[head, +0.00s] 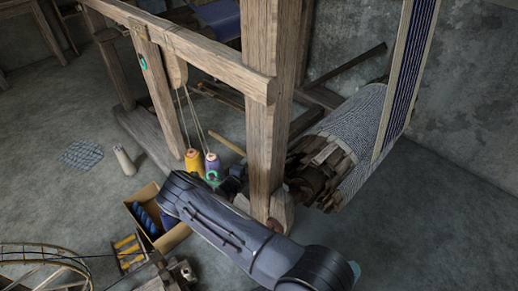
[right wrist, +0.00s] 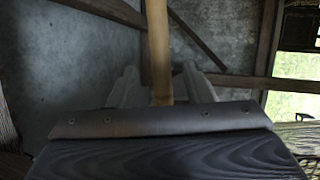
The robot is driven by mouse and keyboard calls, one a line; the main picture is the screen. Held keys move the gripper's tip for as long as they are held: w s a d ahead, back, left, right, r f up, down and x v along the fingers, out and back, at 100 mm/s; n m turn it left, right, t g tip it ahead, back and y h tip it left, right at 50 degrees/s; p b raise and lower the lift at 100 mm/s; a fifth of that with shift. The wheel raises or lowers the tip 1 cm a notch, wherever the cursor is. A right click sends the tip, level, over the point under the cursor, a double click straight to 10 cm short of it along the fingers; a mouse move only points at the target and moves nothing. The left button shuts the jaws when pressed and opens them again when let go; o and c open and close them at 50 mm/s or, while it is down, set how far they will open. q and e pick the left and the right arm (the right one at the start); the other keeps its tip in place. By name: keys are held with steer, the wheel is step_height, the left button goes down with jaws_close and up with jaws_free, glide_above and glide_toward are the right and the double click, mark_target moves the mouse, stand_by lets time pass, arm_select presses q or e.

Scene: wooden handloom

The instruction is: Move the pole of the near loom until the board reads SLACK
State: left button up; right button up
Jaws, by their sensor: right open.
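The near loom's wooden frame (head: 266,110) stands in the middle of the head view, with a striped cloth roll (head: 350,135) on its right side. A thin light-brown pole (head: 232,144) sticks out left of the thick post. My right arm reaches in from the bottom right, and its gripper (head: 236,181) is partly hidden beside the post. In the right wrist view the pole (right wrist: 158,45) stands upright between the two spread pale fingers of my right gripper (right wrist: 160,88), which is open. Contact cannot be told. My left gripper is out of view. No board lettering shows.
Yellow and purple yarn cones (head: 194,161) hang or stand beside the post; which cannot be told. A box of blue yarn (head: 146,222), a wooden wheel (head: 45,258) and a white cone (head: 124,160) are on the floor at left. Floor at lower right is clear.

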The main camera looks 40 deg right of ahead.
steer(key=b+x, duration=0.2)
steer(key=x, duration=0.5)
steer(key=shift+w+d, duration=0.15)
steer(key=shift+d, duration=0.25)
steer(key=shift+c, duration=0.4)
steer(key=shift+f, duration=0.1)
jaws_close()
